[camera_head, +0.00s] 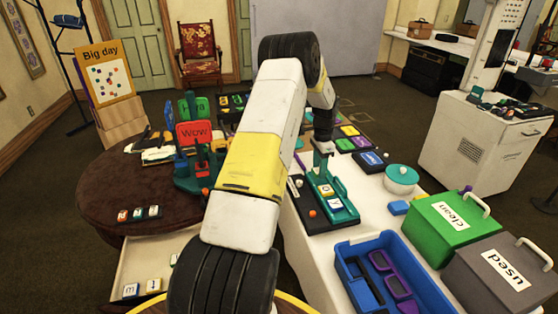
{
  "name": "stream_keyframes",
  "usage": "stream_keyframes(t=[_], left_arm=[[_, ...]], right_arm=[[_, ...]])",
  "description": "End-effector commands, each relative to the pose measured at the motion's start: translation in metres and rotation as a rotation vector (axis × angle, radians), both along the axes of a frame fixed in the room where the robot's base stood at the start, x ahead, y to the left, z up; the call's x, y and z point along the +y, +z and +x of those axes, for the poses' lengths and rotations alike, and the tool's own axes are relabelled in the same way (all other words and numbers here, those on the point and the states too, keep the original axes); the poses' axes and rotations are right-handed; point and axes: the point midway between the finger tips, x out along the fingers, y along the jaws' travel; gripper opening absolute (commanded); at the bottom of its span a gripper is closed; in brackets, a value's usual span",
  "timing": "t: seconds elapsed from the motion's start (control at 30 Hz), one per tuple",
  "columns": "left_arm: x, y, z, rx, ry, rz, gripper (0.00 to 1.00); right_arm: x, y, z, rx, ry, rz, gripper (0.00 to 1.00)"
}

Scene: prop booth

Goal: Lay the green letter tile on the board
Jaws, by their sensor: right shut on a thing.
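My right arm reaches across the middle of the view. Its right gripper (322,172) points down over the far end of a teal-green board (347,212) on the white table. The gripper is shut on a small piece, which I take to be the green letter tile; the fingers and the similar green of the board hide its outline. My left gripper is not in view.
At left, a round brown table (110,190) holds a red "Wow" sign (194,132). My arm hides the middle.

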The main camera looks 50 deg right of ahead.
Motion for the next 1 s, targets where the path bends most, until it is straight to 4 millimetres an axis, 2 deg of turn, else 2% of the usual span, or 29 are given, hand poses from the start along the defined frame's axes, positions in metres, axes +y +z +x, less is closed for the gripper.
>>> stream_keyframes(t=[0.3,0.5,0.87,0.9,1.0], left_arm=[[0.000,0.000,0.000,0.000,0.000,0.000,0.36],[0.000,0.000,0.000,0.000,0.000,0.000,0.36],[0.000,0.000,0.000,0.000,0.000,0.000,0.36],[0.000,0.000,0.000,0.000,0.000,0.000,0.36],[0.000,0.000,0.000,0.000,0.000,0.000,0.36]], right_arm=[[-0.019,-0.004,0.008,0.001,0.001,0.001,0.04],[-0.017,-0.035,0.007,0.001,0.001,0.003,0.04],[-0.018,-0.039,0.007,0.000,0.001,0.000,0.04],[-0.018,-0.040,0.007,0.000,0.001,0.000,0.45],[-0.018,-0.040,0.007,0.000,0.001,0.000,0.64]])
